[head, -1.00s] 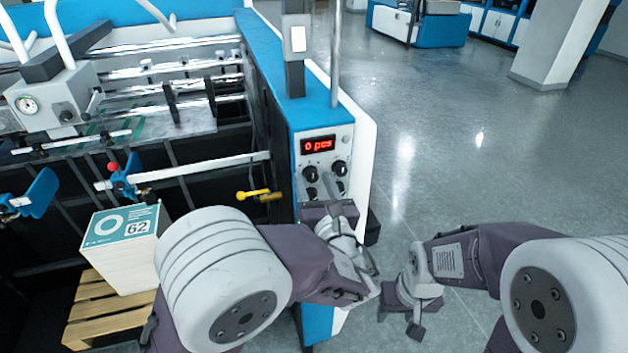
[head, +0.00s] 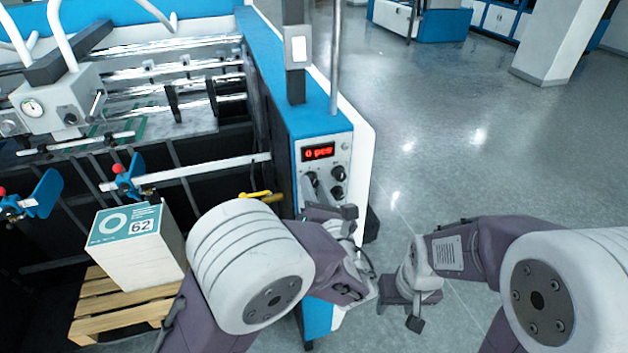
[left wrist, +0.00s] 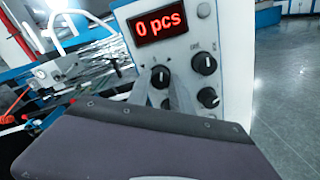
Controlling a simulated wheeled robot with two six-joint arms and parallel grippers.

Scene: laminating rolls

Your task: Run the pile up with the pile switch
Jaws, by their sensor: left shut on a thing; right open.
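The control panel (head: 347,152) has a red display (head: 319,152) reading "0 pcs" and several black knobs. My left gripper (head: 312,184) is at the panel, its fingertips on the upper left knob (left wrist: 160,76). The left wrist view shows its two grey fingers (left wrist: 168,88) closed around that knob. I cannot read which knob is the pile switch. The pile (head: 150,262) is a white stack with a teal top marked 62, on a wooden pallet (head: 120,318). My right gripper (head: 400,306) is open and empty, out over the floor right of the machine.
Two more black knobs, upper right (left wrist: 205,64) and lower right (left wrist: 208,98), sit close beside the gripped one. A yellow handle (head: 262,196) sticks out left of the panel. A grey post (head: 295,60) rises above it. The floor on the right is clear.

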